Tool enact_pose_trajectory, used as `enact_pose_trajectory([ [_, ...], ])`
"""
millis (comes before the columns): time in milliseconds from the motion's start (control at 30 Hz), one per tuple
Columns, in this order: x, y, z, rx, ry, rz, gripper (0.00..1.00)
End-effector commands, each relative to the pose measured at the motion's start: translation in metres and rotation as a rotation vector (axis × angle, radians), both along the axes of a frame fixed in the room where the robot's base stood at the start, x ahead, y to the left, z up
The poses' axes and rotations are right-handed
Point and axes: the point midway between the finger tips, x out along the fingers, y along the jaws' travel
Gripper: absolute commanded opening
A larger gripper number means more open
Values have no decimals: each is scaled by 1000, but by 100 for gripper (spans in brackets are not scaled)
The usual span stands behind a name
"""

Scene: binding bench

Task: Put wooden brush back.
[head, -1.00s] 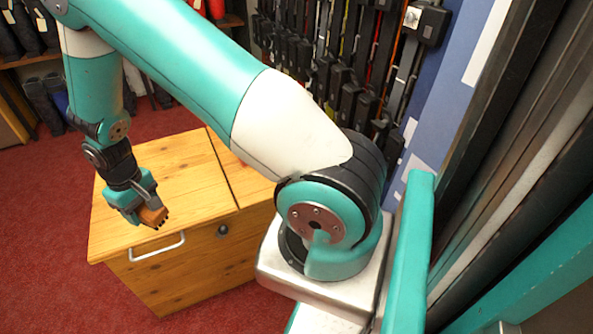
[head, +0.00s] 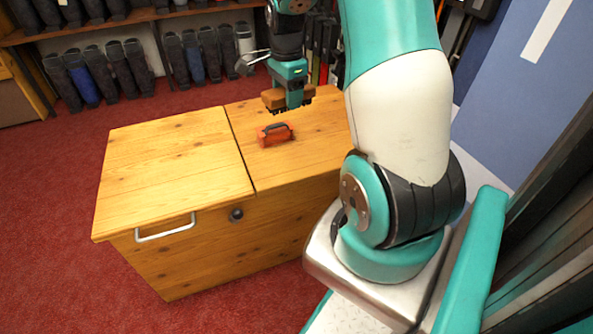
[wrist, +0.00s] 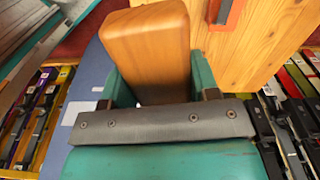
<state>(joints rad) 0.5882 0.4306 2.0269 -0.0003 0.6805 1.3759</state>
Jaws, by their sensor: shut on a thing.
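The wooden brush (head: 272,98) is a brown wooden block with dark bristles on its underside. My gripper (head: 292,100) is shut on it and holds it above the right part of the wooden chest top (head: 180,150). In the wrist view the brush's smooth wooden body (wrist: 147,45) stands between the two teal fingers of my gripper (wrist: 155,88). The bristles are hidden there.
An orange-red block with a dark handle (head: 276,135) lies on the chest's right part, just below the brush in the picture. The chest's left part is bare. Boots (head: 105,70) stand on a rack behind. Hanging gear (head: 325,45) lines the wall.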

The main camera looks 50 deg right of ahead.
Motion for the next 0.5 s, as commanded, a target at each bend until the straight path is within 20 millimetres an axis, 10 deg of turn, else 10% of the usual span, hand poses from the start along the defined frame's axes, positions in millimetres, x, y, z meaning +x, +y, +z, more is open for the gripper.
enact_pose_trajectory([
  [167, -14, -13, -4, 1, 2, -155, 36],
  [500, -15, -12, -96, 3, 4, -159, 36],
])
